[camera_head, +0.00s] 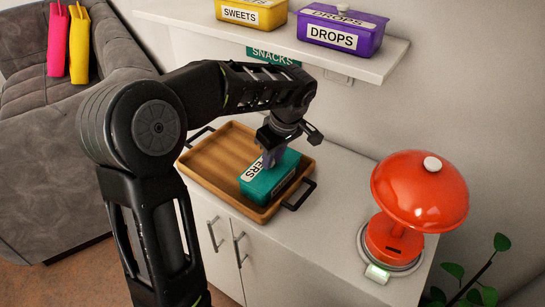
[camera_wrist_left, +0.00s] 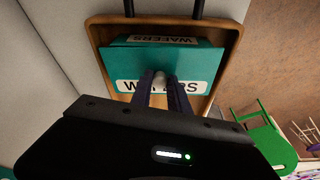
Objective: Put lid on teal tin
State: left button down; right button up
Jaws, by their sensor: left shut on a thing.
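The teal tin (camera_head: 281,189) labelled WAFERS stands in the wooden tray (camera_head: 215,160) on the white cabinet. My left gripper (camera_head: 269,160) points down over it and is shut on the pale knob (camera_wrist_left: 160,78) of the teal lid (camera_wrist_left: 135,62). In the left wrist view the lid lies over the tin, with its label partly hidden by my fingers. A second WAFERS label (camera_wrist_left: 163,40) shows beyond the lid, on the tin's side. I cannot tell whether the lid sits flush on the rim. My right gripper is not in view.
A red lamp (camera_head: 420,190) stands on the cabinet at the right. The wall shelf (camera_head: 375,65) above holds a yellow tin (camera_head: 250,13) and a purple tin (camera_head: 340,28). The tray's left part is empty. A grey sofa (camera_head: 45,150) is at the left.

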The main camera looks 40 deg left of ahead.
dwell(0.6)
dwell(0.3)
pick_arm(q)
jog(key=c, duration=0.8)
grip_release()
jog(key=shift+o, duration=0.2)
jog(key=shift+r, duration=0.1)
jog(key=shift+r+p, duration=2.35)
jog(key=shift+r, duration=1.6)
grip_shut()
